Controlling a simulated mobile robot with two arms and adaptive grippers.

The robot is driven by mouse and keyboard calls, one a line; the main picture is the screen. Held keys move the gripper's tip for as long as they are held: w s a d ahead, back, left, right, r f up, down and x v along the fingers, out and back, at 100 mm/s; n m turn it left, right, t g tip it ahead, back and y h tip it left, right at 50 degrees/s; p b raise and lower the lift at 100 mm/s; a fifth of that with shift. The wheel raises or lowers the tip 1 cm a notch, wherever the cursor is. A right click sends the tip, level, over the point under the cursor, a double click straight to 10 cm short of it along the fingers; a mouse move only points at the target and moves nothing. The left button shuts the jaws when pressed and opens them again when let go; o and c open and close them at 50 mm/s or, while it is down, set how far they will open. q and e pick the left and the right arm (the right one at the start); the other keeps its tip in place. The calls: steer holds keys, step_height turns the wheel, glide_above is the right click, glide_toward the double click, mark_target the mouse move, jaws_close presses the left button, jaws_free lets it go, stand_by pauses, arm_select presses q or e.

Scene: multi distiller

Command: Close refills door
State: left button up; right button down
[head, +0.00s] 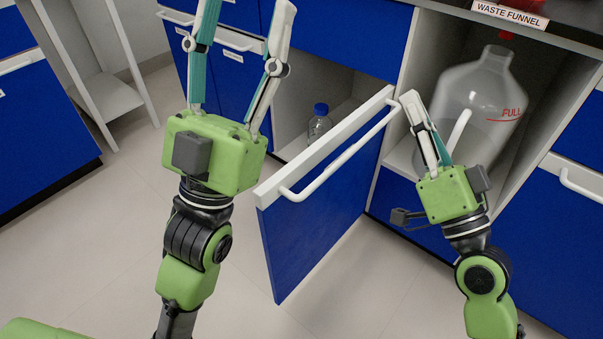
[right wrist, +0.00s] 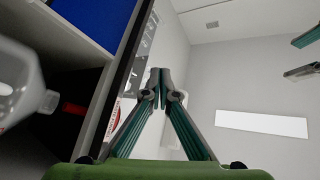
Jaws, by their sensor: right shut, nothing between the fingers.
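The blue refills door (head: 318,220) stands open in the head view, swung out from a low cabinet compartment. It has a white top edge and a long white handle (head: 340,160). My right gripper (head: 409,98) is shut and empty, its tips beside the far end of the door's handle. I cannot tell whether they touch it. The shut fingers also show in the right wrist view (right wrist: 162,85). My left gripper (head: 247,5) is open, its fingers wide apart, left of the door and in front of the blue cabinet fronts. One left fingertip is cut off by the top edge.
A clear bottle with a blue cap (head: 320,122) stands inside the open compartment. A large translucent jug (head: 480,85) marked FULL stands in the bay to the right, under the WASTE FUNNEL label (head: 510,14). The floor (head: 110,240) left of the door is clear.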

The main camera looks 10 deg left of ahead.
steer(key=s+a+f+m+g+y+p, duration=0.1)
steer(key=s+a+f+m+g+p, duration=0.2)
steer(key=f+g, duration=0.5)
steer(key=s+a+f+m+g+y+p, duration=0.25)
steer(key=s+f+p, duration=0.45)
steer(key=s, duration=0.5)
arm_select(q)
steer(key=w+f+n+g+y, duration=0.1)
steer(key=w+f+g+y, duration=0.1)
steer(key=f, duration=0.6)
steer(key=w+f+n+g+y, duration=0.1)
steer(key=w+f+g+y, duration=0.2)
steer(key=f+g, duration=0.3)
step_height(320, 180, down, 2)
steer(key=shift+a+f+n+g+y+b, duration=0.15)
steer(key=shift+n+g+y+b, duration=0.15)
steer(key=shift+n+y+b, duration=0.1)
arm_select(e)
steer(key=f+x, duration=0.1)
steer(key=x, duration=1.2)
steer(key=shift+n+g, duration=0.35)
steer(key=shift+a+y, duration=0.1)
steer(key=shift+y, duration=0.15)
